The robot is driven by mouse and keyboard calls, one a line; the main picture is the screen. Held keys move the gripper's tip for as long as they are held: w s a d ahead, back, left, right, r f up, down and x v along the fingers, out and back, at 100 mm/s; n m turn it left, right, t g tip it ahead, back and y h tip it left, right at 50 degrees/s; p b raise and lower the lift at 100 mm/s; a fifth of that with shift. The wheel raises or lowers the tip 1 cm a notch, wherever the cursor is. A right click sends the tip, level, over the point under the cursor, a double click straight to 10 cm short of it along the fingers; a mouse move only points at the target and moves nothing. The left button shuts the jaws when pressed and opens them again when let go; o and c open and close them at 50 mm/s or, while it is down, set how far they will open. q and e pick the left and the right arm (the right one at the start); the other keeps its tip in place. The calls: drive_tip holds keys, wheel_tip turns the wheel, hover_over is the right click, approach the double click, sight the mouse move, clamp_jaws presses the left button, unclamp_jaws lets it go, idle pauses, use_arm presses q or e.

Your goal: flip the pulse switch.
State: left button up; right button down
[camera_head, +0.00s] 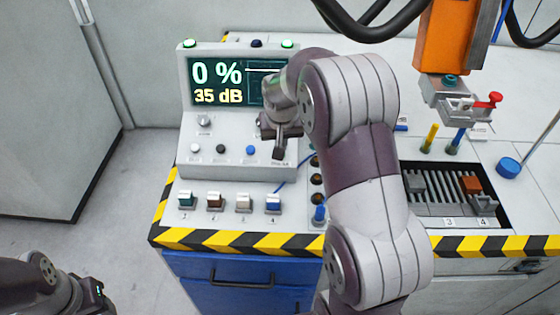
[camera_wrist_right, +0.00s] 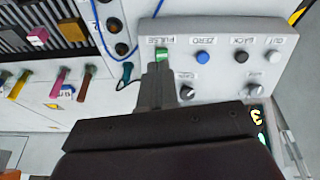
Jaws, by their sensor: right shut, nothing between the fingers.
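The instrument console (camera_head: 228,165) stands on the bench in the head view, its screen reading 0 % and 35 dB. In the right wrist view, the green pulse switch (camera_wrist_right: 162,54) is beside the PULSE label on the console's panel. My right gripper (camera_wrist_right: 158,68) is shut and empty, its fingertips right at the green switch; I cannot tell whether they touch it. In the head view my right gripper (camera_head: 279,152) points down over the panel's right end and hides the switch. At the lower left only part of my left arm shows, not its fingers.
White, black and blue buttons (camera_head: 251,150) line the panel left of my right gripper, below a knob (camera_head: 204,121). Several coloured blocks (camera_head: 214,200) sit in front. An orange tool (camera_head: 447,40) hangs at right above a slotted tray (camera_head: 436,193).

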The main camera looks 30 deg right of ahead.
drive_tip(key=w+r, duration=0.1)
drive_tip(key=d+r+m, duration=0.1)
drive_tip(key=w+r+m, duration=0.1)
drive_tip(key=shift+w+d+r+h, duration=0.15)
drive_tip(key=shift+w+d+h, duration=0.1)
drive_tip(key=shift+w+h, duration=0.1)
drive_tip(key=p+x, duration=0.1)
drive_tip(key=x, duration=0.6)
drive_tip(key=p+x, duration=0.1)
drive_tip(key=x, duration=0.6)
drive_tip(key=shift+a, duration=0.25)
